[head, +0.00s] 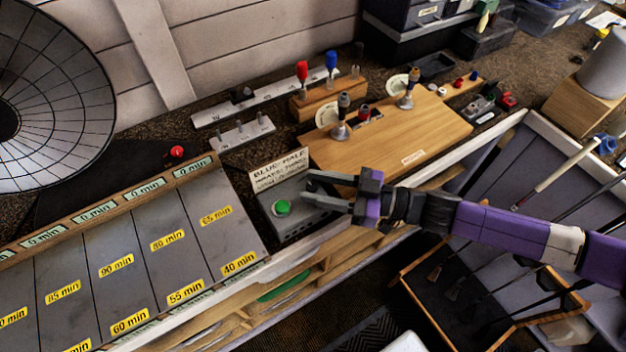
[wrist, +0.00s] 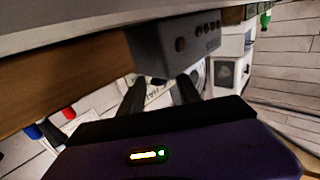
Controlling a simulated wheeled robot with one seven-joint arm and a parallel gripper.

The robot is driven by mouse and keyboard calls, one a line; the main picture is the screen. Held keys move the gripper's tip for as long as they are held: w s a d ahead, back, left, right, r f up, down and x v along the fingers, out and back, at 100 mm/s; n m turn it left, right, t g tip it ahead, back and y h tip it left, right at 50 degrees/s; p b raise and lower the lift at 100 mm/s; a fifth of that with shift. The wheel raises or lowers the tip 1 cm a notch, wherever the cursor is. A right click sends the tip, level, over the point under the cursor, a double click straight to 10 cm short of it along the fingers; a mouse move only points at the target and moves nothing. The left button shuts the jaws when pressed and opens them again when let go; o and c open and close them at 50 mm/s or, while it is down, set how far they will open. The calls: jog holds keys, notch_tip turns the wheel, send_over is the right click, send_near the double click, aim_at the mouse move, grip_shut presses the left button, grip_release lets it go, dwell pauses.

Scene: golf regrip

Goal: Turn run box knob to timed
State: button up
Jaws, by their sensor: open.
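The likely run box is a grey box (head: 291,222) with a green button (head: 282,208) on top, standing at the bench's front edge. In the wrist view, my gripper's open fingers (wrist: 161,80) point toward a grey box (wrist: 165,52) with a reddish-brown round spot and several small dark holes.
A wooden board (head: 400,140) with clamps lies behind my gripper. Red- and blue-handled tools (head: 331,66) stand in a wooden block (head: 325,100). A sloped panel with yellow minute labels (head: 116,265) fills the left. Golf clubs (head: 560,170) lie to the right, beyond the bench edge.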

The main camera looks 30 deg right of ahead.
jog(key=shift+w+a, duration=0.4)
jog(key=shift+a, duration=0.05)
grip_shut()
